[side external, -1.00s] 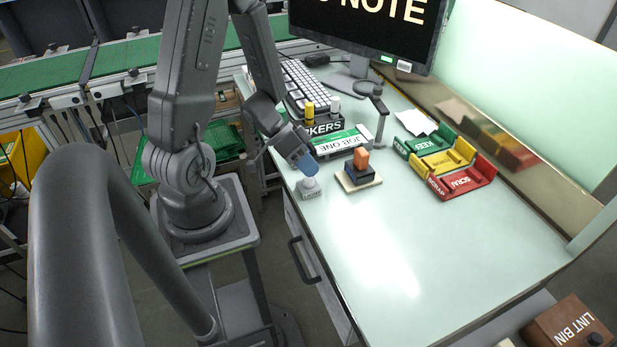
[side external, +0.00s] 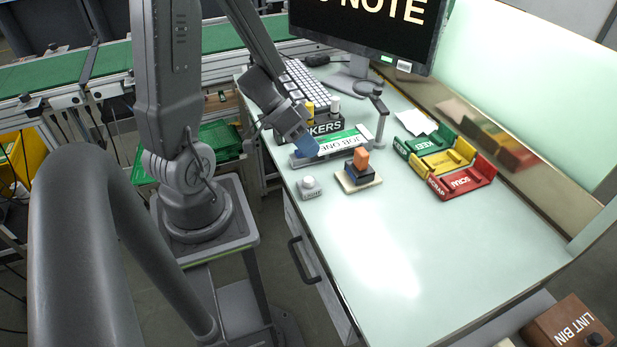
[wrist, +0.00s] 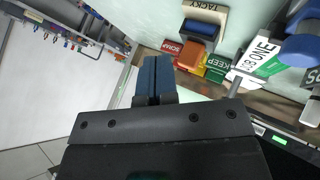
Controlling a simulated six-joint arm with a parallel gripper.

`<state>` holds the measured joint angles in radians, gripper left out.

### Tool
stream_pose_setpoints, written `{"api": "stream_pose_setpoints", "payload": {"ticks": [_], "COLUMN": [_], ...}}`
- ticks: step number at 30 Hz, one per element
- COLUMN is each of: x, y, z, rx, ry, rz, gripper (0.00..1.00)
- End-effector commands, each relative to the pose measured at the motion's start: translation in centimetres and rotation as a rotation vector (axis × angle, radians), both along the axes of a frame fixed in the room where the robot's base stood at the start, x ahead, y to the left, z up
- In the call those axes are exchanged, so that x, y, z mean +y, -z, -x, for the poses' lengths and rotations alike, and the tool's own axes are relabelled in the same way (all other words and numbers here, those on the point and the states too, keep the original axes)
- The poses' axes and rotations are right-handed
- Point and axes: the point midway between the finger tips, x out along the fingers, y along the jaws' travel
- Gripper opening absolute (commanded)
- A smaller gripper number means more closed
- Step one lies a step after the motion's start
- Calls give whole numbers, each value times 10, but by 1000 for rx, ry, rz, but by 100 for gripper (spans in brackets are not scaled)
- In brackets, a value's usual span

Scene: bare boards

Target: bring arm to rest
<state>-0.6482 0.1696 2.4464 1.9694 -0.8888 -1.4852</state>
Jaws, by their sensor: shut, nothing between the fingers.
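My gripper (side external: 308,148) has dark blue fingertips and is above the back left part of the pale green desk (side external: 440,270). The fingers are shut with nothing between them. In the side view they overlap the left part of the green and white JOB ONE block (side external: 345,142), and appear above it. In the wrist view the two closed fingers (wrist: 153,78) point toward the desk items, with the JOB ONE block (wrist: 258,55) at the right.
A small white-topped button box (side external: 309,187) and an orange-handled block on a pale pad (side external: 361,175) stand near the gripper. A markers holder (side external: 325,127), keyboard (side external: 305,85), monitor and post stand behind. Green, yellow and red trays (side external: 465,180) are at right. The front desk is clear.

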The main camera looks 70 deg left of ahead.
Motion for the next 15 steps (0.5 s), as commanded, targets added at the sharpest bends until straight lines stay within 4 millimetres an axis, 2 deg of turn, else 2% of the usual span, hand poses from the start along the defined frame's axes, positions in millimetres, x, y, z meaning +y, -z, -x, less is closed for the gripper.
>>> {"api": "stream_pose_setpoints", "payload": {"ticks": [11, 15], "x": [0, 5], "y": [-3, -16], "z": [-2, -26], "rx": [-12, -123], "ry": [-5, -59], "rz": [-13, -141], "gripper": [0, 0]}}
